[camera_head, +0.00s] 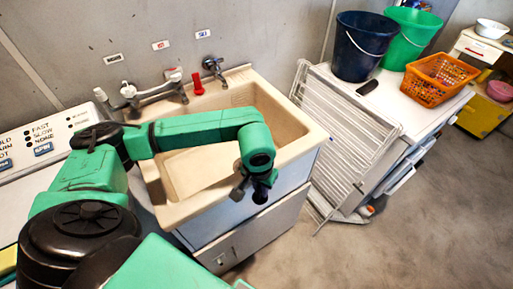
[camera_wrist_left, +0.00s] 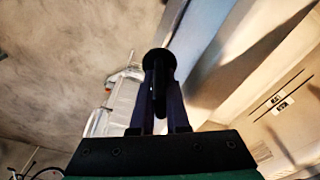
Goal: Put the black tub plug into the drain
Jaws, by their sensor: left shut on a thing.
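The black tub plug (camera_wrist_left: 159,64) shows between my left fingers in the left wrist view, with its round head at the fingertips. My left gripper (camera_wrist_left: 158,105) is shut on it. In the head view my left gripper (camera_head: 258,187) points down at the front right rim of the beige sink (camera_head: 307,141), and the dark plug (camera_head: 260,197) is hard to tell from the fingers. The drain is not visible; my left arm covers part of the basin. My right gripper is not in view.
Taps (camera_head: 150,92) and a red object (camera_head: 197,83) are along the sink's back. A white drying rack (camera_head: 340,135) leans right of the sink, beside a counter with a dark blue bucket (camera_head: 361,48), a green bucket (camera_head: 412,38) and an orange basket (camera_head: 437,80). Open floor lies at front right.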

